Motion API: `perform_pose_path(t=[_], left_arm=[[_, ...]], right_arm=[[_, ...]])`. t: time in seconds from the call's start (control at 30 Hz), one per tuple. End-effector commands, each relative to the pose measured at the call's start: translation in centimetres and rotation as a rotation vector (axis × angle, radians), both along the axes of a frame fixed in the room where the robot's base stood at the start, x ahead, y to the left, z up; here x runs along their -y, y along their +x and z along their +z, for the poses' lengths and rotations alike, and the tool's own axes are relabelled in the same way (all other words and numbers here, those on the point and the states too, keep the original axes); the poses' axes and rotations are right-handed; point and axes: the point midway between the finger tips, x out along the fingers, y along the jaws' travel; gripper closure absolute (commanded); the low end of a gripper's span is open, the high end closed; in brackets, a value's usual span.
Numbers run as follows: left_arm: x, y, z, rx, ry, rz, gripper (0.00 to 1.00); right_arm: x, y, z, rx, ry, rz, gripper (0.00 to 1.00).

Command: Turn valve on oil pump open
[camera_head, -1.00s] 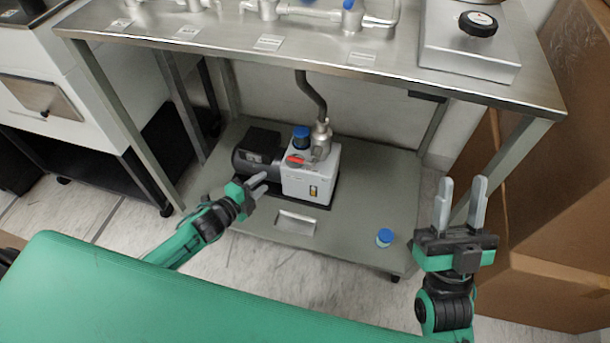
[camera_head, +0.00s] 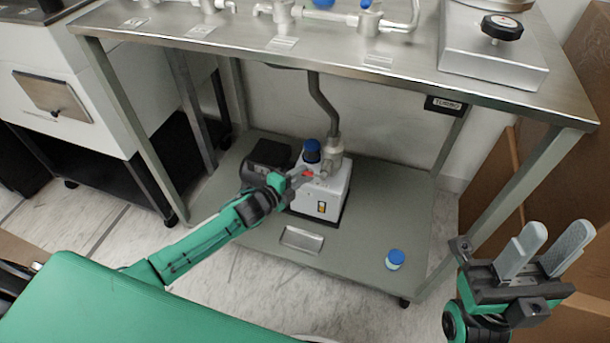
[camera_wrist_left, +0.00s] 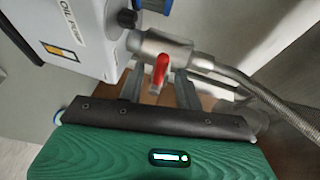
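The white-grey oil pump (camera_head: 322,195), labelled "OIL PUMP" in the left wrist view (camera_wrist_left: 85,35), stands on the lower shelf. Its red valve handle (camera_wrist_left: 160,70) sits on a metal fitting (camera_wrist_left: 165,48) joined to a hose (camera_wrist_left: 245,80). The red handle also shows, partly hidden, in the head view (camera_head: 309,173). My left gripper (camera_head: 296,180) is at the pump's top, beside the handle. In the left wrist view its fingers (camera_wrist_left: 158,85) are apart, with the handle between them; contact cannot be told. My right gripper (camera_head: 550,240) is open and empty at the right.
The metal table's top (camera_head: 340,52) overhangs the pump, with legs on both sides. The shelf (camera_head: 370,230) holds a small blue-capped bottle (camera_head: 395,260) and a plate (camera_head: 301,240). A blue cap (camera_head: 312,146) stands on the pump near the handle. Cardboard (camera_head: 560,130) stands at right.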

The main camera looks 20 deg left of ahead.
Motion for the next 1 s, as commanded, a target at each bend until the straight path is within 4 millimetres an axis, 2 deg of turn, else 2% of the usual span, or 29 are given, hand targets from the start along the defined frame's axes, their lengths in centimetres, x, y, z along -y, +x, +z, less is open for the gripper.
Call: perform_pose_path(t=[0.2, 0.6, 0.8, 1.0], left_arm=[[1.0, 2.1, -0.5, 0.0, 0.0, 0.001, 0.65], [1.2, 2.6, -0.5, -0.001, 0.001, 0.001, 0.65], [1.2, 2.6, -0.6, -0.001, 0.001, 0.001, 1.0], [1.2, 2.6, -0.6, -0.001, 0.0, 0.0, 1.0]], right_arm=[[0.0, -0.1, 0.1, 0.023, 0.003, 0.0, 0.64], [0.0, -0.1, 0.4, 0.029, 0.003, 0.001, 0.64], [0.0, -0.1, 0.3, 0.029, 0.003, 0.001, 0.64], [0.0, -0.1, 0.3, 0.028, 0.002, 0.001, 0.64]])
